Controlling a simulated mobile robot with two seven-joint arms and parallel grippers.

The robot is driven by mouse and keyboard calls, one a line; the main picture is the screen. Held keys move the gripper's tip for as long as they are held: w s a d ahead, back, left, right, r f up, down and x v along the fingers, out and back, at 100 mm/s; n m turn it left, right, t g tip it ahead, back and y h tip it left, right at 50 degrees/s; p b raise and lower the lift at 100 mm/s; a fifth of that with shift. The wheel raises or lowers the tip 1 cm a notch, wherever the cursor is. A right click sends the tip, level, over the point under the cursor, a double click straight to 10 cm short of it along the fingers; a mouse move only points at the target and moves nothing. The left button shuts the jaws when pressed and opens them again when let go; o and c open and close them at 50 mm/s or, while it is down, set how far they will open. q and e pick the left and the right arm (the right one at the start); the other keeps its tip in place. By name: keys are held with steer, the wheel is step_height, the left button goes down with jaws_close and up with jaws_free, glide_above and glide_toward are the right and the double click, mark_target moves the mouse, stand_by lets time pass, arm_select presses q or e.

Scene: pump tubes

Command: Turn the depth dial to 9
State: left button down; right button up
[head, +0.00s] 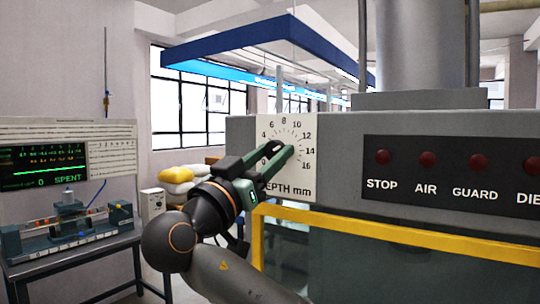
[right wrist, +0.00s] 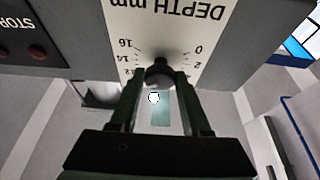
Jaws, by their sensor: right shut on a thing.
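The depth dial's white plate (head: 298,178) is on the front of the grey machine, with a ring of numbers up to 16 and "DEPTH mm" below. My right gripper (head: 279,158) reaches the dial from the lower left and covers its middle. In the right wrist view the plate (right wrist: 172,30) appears upside down. The dark round knob (right wrist: 160,74) sits between the two fingers of my right gripper (right wrist: 160,84), which is shut on it. A small white spot (right wrist: 154,97) shows between the fingers. I cannot tell which number the dial points to. My left gripper is out of view.
A dark panel (head: 450,172) with red buttons, labelled STOP, AIR, GUARD and more, is right of the dial. A yellow rail (head: 400,235) runs below it. A bench (head: 75,250) with apparatus and a green-text display (head: 42,165) stands at the left.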

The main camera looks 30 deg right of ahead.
jaws_close()
steer(key=n+t+y+b, duration=0.1)
steer(key=n, duration=0.2)
steer(key=n+t+y+b, duration=0.1)
steer(key=n+t+b, duration=0.1)
steer(key=shift+s+f+n, duration=0.1)
steer(key=shift+f+n, duration=0.1)
steer(key=shift+n, duration=0.2)
steer(key=n+t+y, duration=0.1)
steer(key=n, duration=0.2)
steer(key=shift+r+b, duration=0.15)
steer(key=shift+b, duration=0.25)
steer(key=shift+s+r+n+t+y, duration=0.1)
steer(key=shift+n+t+y, duration=0.35)
steer(key=shift+n, duration=1.25)
steer(key=shift+n+y, duration=0.3)
steer(key=shift+y, duration=0.05)
